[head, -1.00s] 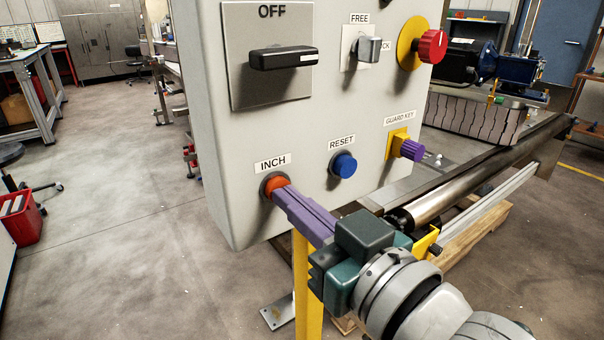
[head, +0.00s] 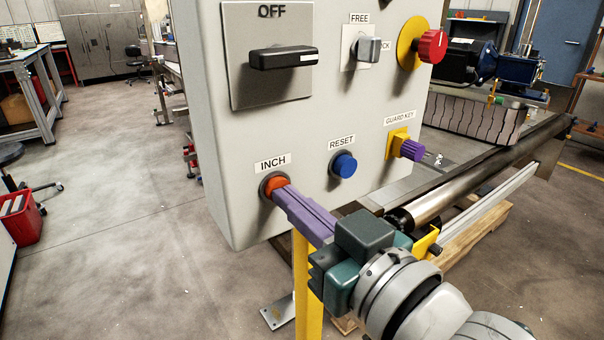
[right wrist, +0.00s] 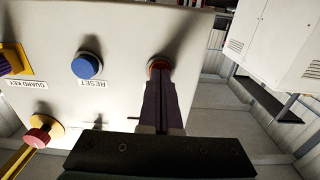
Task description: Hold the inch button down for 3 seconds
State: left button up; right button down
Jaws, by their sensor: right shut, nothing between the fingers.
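The orange-red INCH button (head: 273,186) is at the lower left of the grey control panel (head: 235,215), under its INCH label. My right gripper (head: 284,193) is shut and empty, with its purple fingertips at the button's face. The tips appear to touch the button; how far it is pressed in cannot be told. In the right wrist view the shut fingers (right wrist: 160,92) reach up to the red button (right wrist: 159,63) and cover most of it. My left gripper is not in view.
The blue RESET button (head: 344,164) and the purple GUARD KEY knob (head: 411,150) are to the right on the panel. Above are the OFF handle (head: 283,57), the FREE switch (head: 367,48) and a red knob (head: 431,46). A conveyor roller (head: 480,180) runs behind my arm.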

jog(key=shift+p+v, duration=1.55)
jog(key=shift+v, duration=1.15)
jog(key=s+d+r+m+g+h+p, duration=0.3)
jog(key=s+d+m+g+h+p, duration=0.55)
jog(key=s+d, duration=1)
notch_tip(320, 180, up, 37)
jog(key=s+a+n+g+h+p, duration=0.1)
jog(key=n+g+h+p, duration=0.1)
jog(key=p, duration=3.4)
jog(key=shift+s+a+n, duration=0.3)
jog(key=shift+a+n, duration=0.05)
jog(key=shift+n, duration=0.3)
